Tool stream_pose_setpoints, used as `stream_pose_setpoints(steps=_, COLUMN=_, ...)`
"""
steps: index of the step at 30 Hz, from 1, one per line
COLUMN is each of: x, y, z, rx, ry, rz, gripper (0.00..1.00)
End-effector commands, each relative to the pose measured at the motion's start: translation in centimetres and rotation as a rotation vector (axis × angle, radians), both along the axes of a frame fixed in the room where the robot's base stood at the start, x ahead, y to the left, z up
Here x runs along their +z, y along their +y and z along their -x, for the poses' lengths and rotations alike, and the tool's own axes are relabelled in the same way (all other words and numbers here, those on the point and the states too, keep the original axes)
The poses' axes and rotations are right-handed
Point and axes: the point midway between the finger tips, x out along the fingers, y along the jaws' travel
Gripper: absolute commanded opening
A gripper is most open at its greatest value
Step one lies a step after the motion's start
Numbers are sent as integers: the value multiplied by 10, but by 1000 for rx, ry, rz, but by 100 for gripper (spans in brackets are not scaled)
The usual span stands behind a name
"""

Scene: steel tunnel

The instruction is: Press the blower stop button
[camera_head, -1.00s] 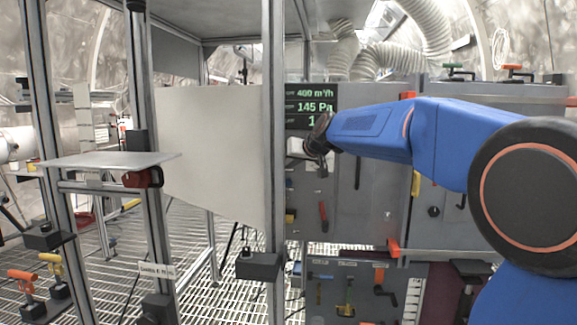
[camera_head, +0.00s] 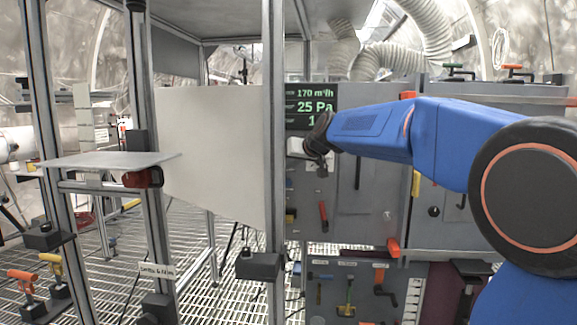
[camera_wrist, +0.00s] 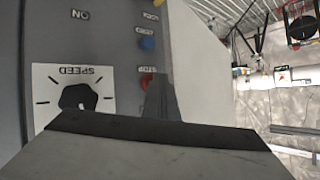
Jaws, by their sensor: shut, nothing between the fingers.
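In the wrist view, a grey control panel (camera_wrist: 100,30) carries a red button (camera_wrist: 147,81), with a blue button (camera_wrist: 147,43) further up. The small labels beside them appear upside down and are too small to read surely. My gripper (camera_wrist: 162,82) is shut and empty. Its dark fingertip lies right beside the red button and partly overlaps it; I cannot tell whether they touch. In the head view, my gripper (camera_head: 318,158) is at the panel below the display (camera_head: 311,105), which reads 170 m³/h and 25 Pa. The buttons are hidden there.
A black SPEED knob (camera_wrist: 77,97) sits on the panel near the fingers. In the head view, a metal post (camera_head: 274,150) and a pale sheet (camera_head: 212,150) stand left of my gripper. Grey cabinets (camera_head: 465,95) fill the right, behind my arm.

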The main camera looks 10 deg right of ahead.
Motion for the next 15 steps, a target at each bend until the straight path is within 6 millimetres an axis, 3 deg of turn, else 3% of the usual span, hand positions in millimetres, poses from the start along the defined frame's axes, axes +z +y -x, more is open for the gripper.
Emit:
stream_pose_setpoints(steps=7, x=0, y=1, z=4, rx=0, ry=0, rz=0, gripper=0)
stream_pose_setpoints(steps=15, x=0, y=9, z=23, rx=2, ry=-1, rz=1, gripper=0)
